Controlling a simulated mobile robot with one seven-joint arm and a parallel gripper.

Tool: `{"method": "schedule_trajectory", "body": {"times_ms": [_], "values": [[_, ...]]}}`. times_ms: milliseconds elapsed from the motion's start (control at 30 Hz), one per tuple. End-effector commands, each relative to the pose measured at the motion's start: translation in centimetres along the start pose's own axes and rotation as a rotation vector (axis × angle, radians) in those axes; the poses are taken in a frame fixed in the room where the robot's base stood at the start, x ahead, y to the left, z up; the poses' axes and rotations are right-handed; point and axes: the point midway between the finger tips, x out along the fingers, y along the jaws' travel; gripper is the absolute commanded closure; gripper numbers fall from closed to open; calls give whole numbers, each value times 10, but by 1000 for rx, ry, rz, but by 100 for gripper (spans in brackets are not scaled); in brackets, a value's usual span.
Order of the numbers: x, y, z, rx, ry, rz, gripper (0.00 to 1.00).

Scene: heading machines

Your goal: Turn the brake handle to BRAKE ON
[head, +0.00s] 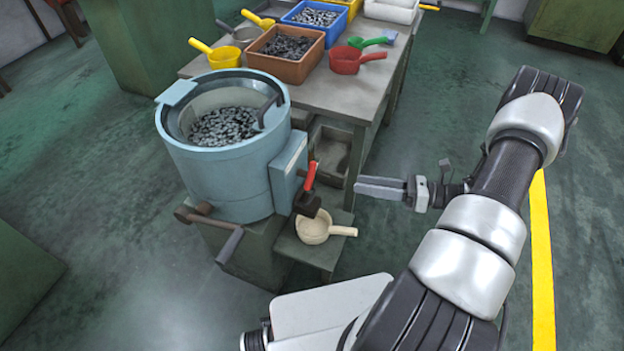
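The brake handle (309,176) is a short red lever in the head view. It stands up, leaning slightly right, above a dark block at the side of the blue-grey drum machine (215,170). No BRAKE ON marking can be read. My gripper (357,187) is to the right of the red handle, with its fingers pointing left towards it. A clear gap separates the fingertips from the handle, and nothing shows held. The two fingers lie close together from this angle, so I cannot tell whether they are open or shut.
A cream scoop (314,228) rests on a low shelf below the handle. A grey workbench (335,98) behind carries bins and coloured scoops. A dark crank (230,245) sticks out at the machine's front. Floor right of the machine is clear, with a yellow line (541,260).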

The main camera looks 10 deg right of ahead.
Motion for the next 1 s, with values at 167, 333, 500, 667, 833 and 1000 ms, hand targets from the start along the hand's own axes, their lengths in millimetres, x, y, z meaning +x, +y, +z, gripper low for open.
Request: {"method": "schedule_trajectory", "body": {"times_ms": [167,333,500,667,833,1000], "values": [[-9,-23,-30,113,-133,-61,64],[0,-26,-30,127,-150,-68,64],[30,-28,-26,125,-147,-65,64],[66,-30,-22,125,-146,-64,64],[102,-33,-16,124,-145,-64,64],[134,-36,-12,123,-144,-65,64]]}}
